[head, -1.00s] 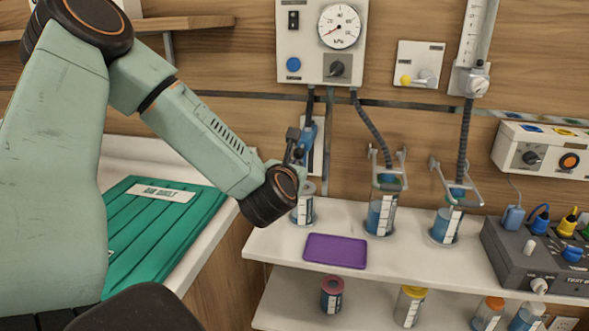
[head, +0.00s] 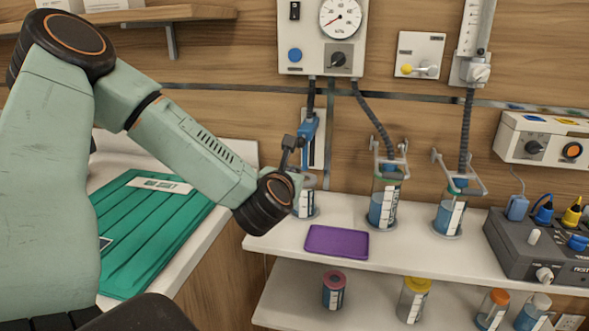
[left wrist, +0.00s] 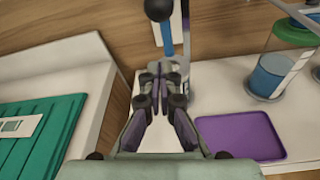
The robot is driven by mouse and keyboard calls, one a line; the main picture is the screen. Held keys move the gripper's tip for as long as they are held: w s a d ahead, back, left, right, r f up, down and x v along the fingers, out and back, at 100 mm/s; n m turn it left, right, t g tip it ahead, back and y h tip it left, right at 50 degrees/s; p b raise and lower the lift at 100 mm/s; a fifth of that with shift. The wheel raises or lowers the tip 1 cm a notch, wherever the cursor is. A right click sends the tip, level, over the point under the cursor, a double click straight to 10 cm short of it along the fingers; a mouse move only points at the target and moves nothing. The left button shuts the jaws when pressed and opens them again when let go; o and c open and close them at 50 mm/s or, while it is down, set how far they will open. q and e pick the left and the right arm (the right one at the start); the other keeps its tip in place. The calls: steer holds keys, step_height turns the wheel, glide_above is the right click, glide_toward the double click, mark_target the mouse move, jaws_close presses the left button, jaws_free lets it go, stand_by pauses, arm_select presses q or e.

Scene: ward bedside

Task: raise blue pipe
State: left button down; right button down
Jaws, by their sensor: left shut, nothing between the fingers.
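The blue pipe (head: 308,131) stands upright at the wall, below the dark hose of the gauge panel and above the leftmost clear jar (head: 307,201). In the left wrist view the blue pipe (left wrist: 167,38) shows just past my fingertips, with a dark round knob beside it. My left gripper (left wrist: 158,70) is shut and empty, its fingertips together in front of the pipe. I cannot tell whether they touch it. In the head view the wrist hides most of the fingers and part of the jar. My right gripper is not in view.
A purple tray (head: 336,254) lies on the white shelf (head: 405,257), right of my wrist. Two more jars with blue liquid (head: 383,210) stand further right, near a grey test box (head: 540,255). A green folded item (head: 160,235) lies at left. Several containers stand on the lower shelf.

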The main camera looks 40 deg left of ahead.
arm_select(q)
steer(key=p+v, duration=0.1)
steer(key=v, duration=0.6)
steer(key=shift+s+r, duration=0.15)
steer(key=shift+s, duration=0.05)
steer(key=shift+d, duration=0.1)
steer(key=s+d+f+m+g+h, duration=0.15)
steer(key=d+f+m+h, duration=0.4)
steer(key=m, duration=0.85)
steer(key=s+d+f+m+g+h, duration=0.1)
steer(key=d+f+m+g+h, duration=0.1)
steer(key=d+f+m, duration=0.75)
steer(key=s+d+f+m+g, duration=0.1)
steer(key=s+f+m+g, duration=0.4)
steer(key=s+f+m, duration=0.3)
steer(key=s+d+f+m+g, duration=0.2)
steer(key=s+f+m, duration=0.6)
steer(key=s, duration=0.8)
step_height(320, 180, down, 3)
steer(key=g, duration=0.2)
steer(key=shift+s+d+g+h, duration=0.3)
steer(key=shift+g+h, duration=0.05)
